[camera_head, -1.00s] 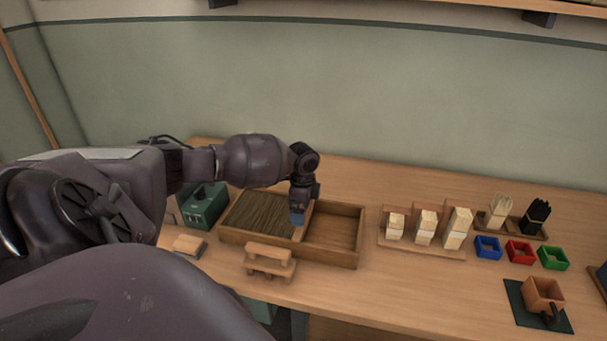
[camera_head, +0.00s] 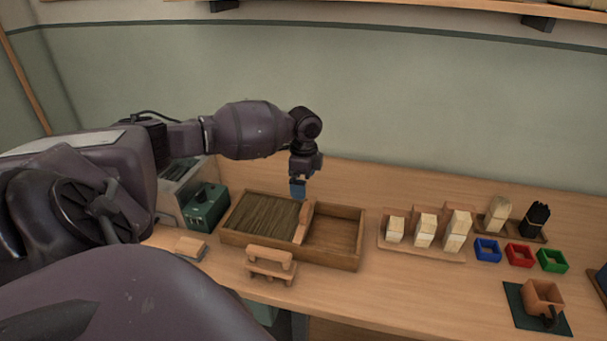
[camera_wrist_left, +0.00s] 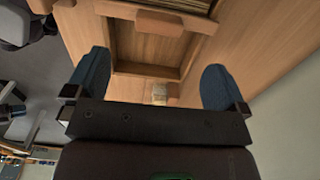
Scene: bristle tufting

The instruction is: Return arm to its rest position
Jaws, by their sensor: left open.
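My left gripper (camera_head: 298,190) hangs above the divider of the wooden two-part tray (camera_head: 335,264), fingers pointing down. In the left wrist view its two blue fingers (camera_wrist_left: 157,88) are spread wide with nothing between them. The tray's left compartment holds brown bristle fibre (camera_head: 263,217); its right compartment is empty. A brush-shaped wooden block (camera_head: 305,222) sits at the divider, below the gripper and apart from it. My right gripper is in neither view.
A small wooden stand (camera_head: 269,262) is in front of the tray. A green box (camera_head: 205,207) stands left. Blocks on a board (camera_head: 425,230), coloured bins (camera_head: 520,254), bristle bundles (camera_head: 497,213) and a wooden cup (camera_head: 543,296) are to the right. Free table lies behind the tray.

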